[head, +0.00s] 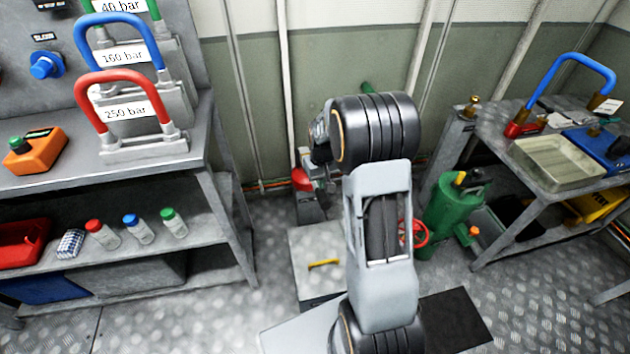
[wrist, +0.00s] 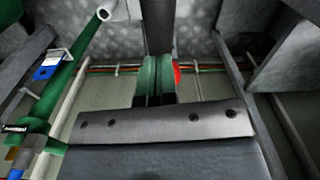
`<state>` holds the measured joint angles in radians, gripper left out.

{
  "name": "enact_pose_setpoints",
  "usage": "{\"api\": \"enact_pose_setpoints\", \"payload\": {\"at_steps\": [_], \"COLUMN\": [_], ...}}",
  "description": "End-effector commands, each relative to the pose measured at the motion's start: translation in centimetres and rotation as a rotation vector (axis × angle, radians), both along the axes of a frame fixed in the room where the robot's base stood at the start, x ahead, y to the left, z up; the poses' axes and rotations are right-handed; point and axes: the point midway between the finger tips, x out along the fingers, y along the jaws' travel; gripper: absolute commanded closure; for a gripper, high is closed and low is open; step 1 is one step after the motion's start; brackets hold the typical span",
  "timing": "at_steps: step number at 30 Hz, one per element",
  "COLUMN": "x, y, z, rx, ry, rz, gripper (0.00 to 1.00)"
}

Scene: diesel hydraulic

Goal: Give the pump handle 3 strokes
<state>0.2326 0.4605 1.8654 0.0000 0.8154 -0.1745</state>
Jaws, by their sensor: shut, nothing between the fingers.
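A long green tube with a pale open end, which looks like the pump handle (wrist: 68,75), slants across the left of the wrist view. In the head view a short green tip (head: 368,88) shows just above my arm; I cannot tell if it is the same tube. My gripper (wrist: 158,80) is shut and empty in the middle of the wrist view, to the right of the tube and apart from it. In the head view my arm hides most of the gripper and whatever is behind it, so the pump body cannot be made out.
Right is a table with a tray (head: 557,162) and a blue-handled item. A green tank (head: 452,212) with a red handwheel (head: 414,233) stands between. Floor at front left is clear.

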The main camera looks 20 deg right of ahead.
Motion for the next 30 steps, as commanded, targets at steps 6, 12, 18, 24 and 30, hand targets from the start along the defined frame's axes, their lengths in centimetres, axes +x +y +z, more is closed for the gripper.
{"api": "enact_pose_setpoints", "payload": {"at_steps": [6,12,18,24,30], "x": [0.0,0.0,-0.1,-0.2,-0.3], "y": [0.0,0.0,0.0,0.1,0.1], "z": [0.0,-0.3,-1.6,-2.8,-4.0], "rx": [0.000,0.000,0.000,0.000,0.000], "ry": [0.000,0.001,0.002,0.002,0.000], "rz": [0.000,0.000,0.000,0.000,0.000], "gripper": [1.00,1.00,1.00,1.00,1.00]}}
